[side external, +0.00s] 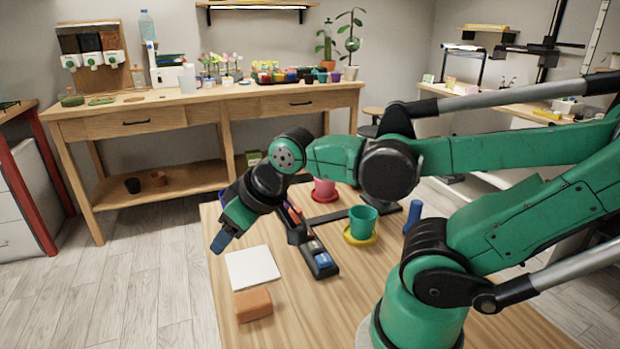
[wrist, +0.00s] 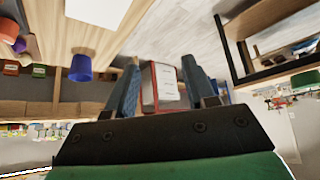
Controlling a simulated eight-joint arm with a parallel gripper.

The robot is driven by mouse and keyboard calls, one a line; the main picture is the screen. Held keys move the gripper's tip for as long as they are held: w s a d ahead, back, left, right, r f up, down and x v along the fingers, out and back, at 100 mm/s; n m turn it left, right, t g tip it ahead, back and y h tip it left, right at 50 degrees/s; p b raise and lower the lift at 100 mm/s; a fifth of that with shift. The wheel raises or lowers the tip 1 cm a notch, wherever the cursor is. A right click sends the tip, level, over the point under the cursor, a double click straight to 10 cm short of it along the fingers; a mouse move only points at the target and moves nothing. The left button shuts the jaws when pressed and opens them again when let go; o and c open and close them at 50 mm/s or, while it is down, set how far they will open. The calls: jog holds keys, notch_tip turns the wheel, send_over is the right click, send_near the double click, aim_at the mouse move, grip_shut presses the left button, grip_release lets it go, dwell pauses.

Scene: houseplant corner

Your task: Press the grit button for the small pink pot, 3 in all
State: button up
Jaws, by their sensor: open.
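A pink pot (side external: 323,188) stands on a red saucer (side external: 322,199) at the far side of the wooden table, partly hidden by my arm. My gripper (side external: 220,241) is open and empty over the table's left edge, pointing down and left, apart from the pots. Its two blue fingers (wrist: 163,85) stand spread in the wrist view. A long black holder (side external: 322,262) with small coloured pieces lies mid-table, partly behind my arm. I cannot make out a marked grit button. Several dispensers with white fronts (side external: 92,60) stand on the back bench.
A teal pot (side external: 362,224) on a yellow saucer (side external: 358,241) and a blue cylinder (side external: 413,214) stand right of the holder. A white sheet (side external: 252,267) and a brown block (side external: 253,304) lie at the front left. A blue-purple pot (wrist: 80,68) shows in the wrist view.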

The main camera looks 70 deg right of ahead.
grip_shut()
dwell(1.4)
